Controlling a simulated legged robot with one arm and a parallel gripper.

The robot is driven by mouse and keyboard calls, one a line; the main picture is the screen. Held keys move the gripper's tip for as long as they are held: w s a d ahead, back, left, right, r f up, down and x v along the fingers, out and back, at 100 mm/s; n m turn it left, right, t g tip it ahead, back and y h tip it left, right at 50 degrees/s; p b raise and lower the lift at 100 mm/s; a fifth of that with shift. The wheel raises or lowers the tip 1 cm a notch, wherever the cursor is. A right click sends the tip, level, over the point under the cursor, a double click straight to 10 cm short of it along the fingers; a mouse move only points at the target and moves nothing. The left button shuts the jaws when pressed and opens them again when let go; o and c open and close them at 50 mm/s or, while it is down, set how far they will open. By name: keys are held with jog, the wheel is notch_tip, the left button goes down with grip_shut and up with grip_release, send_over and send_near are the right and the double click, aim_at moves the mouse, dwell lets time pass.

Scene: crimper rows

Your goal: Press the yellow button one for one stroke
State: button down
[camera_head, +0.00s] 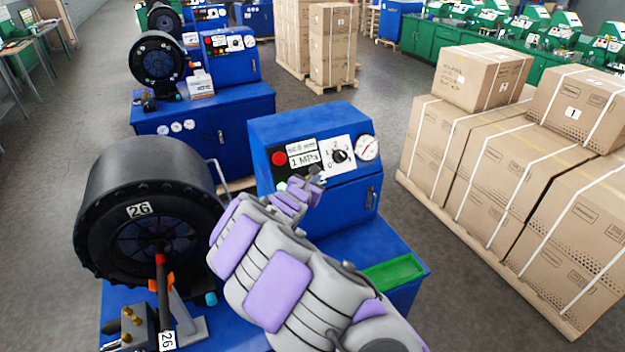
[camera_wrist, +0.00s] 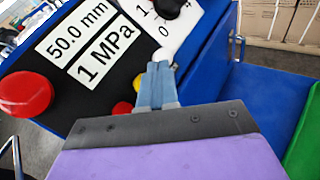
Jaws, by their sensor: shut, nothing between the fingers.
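The blue crimper control box (camera_head: 285,127) has a black and white panel on its sloped face. In the wrist view a yellow button (camera_wrist: 137,84) shows as a small sliver just left of my fingertips, mostly hidden behind them. In the head view my gripper (camera_head: 316,173) is over the panel's lower edge and no yellow button shows.
A red button (camera_wrist: 25,93) is left on the panel, beside the 50.0 mm and 1 MPa displays. A black rotary knob (camera_head: 341,156) and a gauge (camera_head: 367,147) are at right. The black crimper head (camera_head: 150,205) stands left; a green tray (camera_head: 393,271) lies right.

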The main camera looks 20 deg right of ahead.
jog(key=shift+a, duration=0.8)
dwell(0.4)
jog(key=shift+w+d+f, duration=0.15)
jog(key=shift+w+d, duration=0.15)
jog(key=shift+d, duration=0.5)
jog(key=shift+w+a, duration=0.15)
jog(key=shift+a, duration=0.4)
